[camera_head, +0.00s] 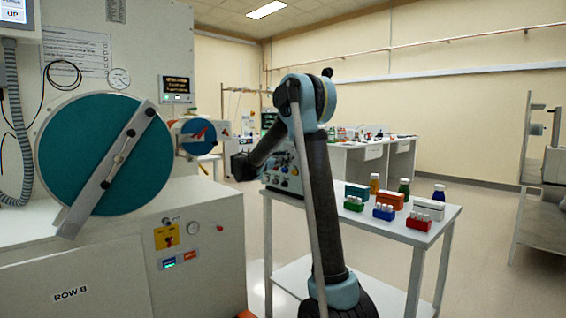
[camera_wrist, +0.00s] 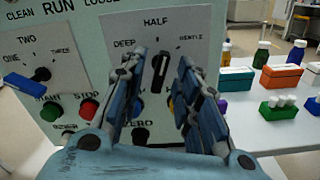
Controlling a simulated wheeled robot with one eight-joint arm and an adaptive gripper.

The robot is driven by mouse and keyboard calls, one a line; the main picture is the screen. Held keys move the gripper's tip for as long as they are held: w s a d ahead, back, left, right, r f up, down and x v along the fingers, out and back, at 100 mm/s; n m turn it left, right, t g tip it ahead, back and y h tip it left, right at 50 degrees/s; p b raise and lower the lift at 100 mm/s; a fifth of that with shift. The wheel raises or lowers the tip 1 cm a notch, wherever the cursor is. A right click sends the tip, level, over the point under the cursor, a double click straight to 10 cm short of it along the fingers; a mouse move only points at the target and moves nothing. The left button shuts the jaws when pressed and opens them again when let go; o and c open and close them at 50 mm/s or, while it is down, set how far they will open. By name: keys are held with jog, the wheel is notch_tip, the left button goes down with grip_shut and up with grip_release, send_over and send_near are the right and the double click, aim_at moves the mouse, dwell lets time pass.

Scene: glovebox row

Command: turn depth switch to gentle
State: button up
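The depth switch (camera_wrist: 161,70) is a black lever knob on a grey panel in the wrist view. Its pointer stands about upright, towards HALF, with DEEP to its left and GENTLE (camera_wrist: 191,38) to its right. My gripper (camera_wrist: 162,66) is open, with one blue-grey finger on each side of the knob and visible gaps between. I cannot tell how deep the fingers reach around it. In the head view my gripper (camera_head: 243,166) is a dark shape left of the panel (camera_head: 284,176), and the depth switch is not distinguishable there.
Below are a green button (camera_wrist: 50,111), a red button (camera_wrist: 88,108) and a black knob (camera_wrist: 140,136). Boxes, vials and bottles stand on the white table (camera_head: 432,226) to the right.

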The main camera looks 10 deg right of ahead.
grip_shut()
jog(key=shift+m, duration=0.4)
jog(key=shift+s+f+m, duration=0.1)
jog(key=shift+m, duration=3.1)
grip_release()
